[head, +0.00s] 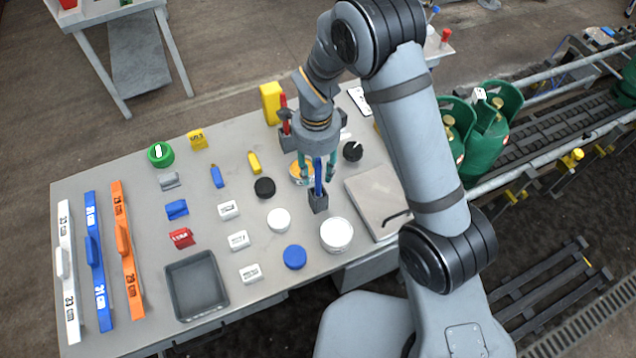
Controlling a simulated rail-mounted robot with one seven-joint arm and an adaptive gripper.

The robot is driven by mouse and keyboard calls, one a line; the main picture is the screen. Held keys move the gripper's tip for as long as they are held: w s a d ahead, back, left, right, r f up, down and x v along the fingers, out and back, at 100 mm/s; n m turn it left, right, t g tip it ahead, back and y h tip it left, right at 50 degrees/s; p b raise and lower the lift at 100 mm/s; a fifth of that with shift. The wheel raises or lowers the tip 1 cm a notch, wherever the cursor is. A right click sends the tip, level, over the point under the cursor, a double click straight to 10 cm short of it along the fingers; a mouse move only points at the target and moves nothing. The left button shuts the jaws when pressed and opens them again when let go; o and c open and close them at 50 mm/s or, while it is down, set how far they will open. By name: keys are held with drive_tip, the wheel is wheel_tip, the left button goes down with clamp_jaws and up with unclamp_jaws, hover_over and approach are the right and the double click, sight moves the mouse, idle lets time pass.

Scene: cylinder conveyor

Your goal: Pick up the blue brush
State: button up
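The blue brush (318,178) stands upright near the middle right of the table, with its narrow blue handle pointing up. A dark grey block-like part (318,201) is at its lower end; I cannot tell whether this is its bristles or a small holder. My gripper (317,172) points down over the brush. Its two teal fingers are apart, one on each side of the blue handle, with a visible gap to it. The top of the handle is partly hidden under the gripper body.
A white round tub (336,235) and a grey plate with a black handle (378,203) stand close by on the right. A black knob (352,151), a blue disc (294,257), a white disc (278,220) and a grey tray (196,285) share the grey table (115,185).

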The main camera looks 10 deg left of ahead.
sight(318, 177)
drive_tip(key=shift+d+f+p, duration=0.15)
drive_tip(key=shift+f+p, duration=0.35)
drive_tip(key=shift+f, duration=1.3)
drive_tip(key=shift+c, duration=0.9)
clamp_jaws()
